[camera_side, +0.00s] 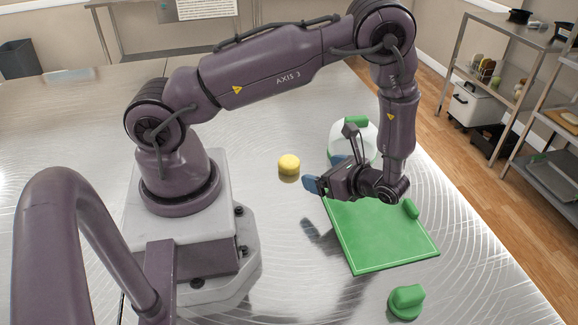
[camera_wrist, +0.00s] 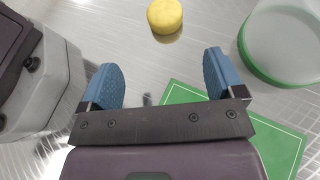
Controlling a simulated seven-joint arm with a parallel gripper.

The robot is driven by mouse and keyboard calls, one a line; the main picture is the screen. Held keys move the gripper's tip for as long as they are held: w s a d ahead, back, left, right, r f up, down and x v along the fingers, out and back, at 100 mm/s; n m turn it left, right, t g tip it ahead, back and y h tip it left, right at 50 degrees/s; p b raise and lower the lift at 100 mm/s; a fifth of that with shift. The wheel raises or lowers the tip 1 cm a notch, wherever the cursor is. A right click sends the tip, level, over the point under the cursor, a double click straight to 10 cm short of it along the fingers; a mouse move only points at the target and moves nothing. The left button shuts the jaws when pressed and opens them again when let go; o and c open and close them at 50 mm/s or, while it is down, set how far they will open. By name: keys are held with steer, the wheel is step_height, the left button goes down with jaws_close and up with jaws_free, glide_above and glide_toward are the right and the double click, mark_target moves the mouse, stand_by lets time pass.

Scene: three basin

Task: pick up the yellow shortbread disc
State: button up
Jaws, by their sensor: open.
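The yellow shortbread disc (camera_side: 289,165) is a small, thick round that lies flat on the metal table, to the right of my base. In the wrist view the disc (camera_wrist: 164,16) shows at the top, beyond my fingertips and roughly midway between them. My gripper (camera_side: 325,175) has blue fingers and is beside the disc, a little to its right in the side view. In the wrist view my gripper (camera_wrist: 163,82) is open, with nothing between its fingers. The disc is clear of both fingers.
A green mat (camera_side: 375,240) lies below my gripper. A white basin with a green rim (camera_wrist: 285,45) stands to the right in the wrist view. A green knobbed object (camera_side: 406,301) sits near the mat's front corner.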

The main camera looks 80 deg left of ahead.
glide_toward(291, 161)
steer(key=x, duration=0.4)
steer(key=shift+s+a+f, duration=0.1)
steer(key=shift+s+f, duration=0.2)
steer(key=shift+s, duration=0.15)
steer(key=shift+w+a+x, duration=0.1)
steer(key=shift+x, duration=1.25)
steer(key=shift+w+a+x, duration=0.1)
steer(key=shift+w+x, duration=0.05)
steer(key=shift+x, duration=1.25)
steer(key=shift+r, duration=0.15)
steer(key=c, duration=1)
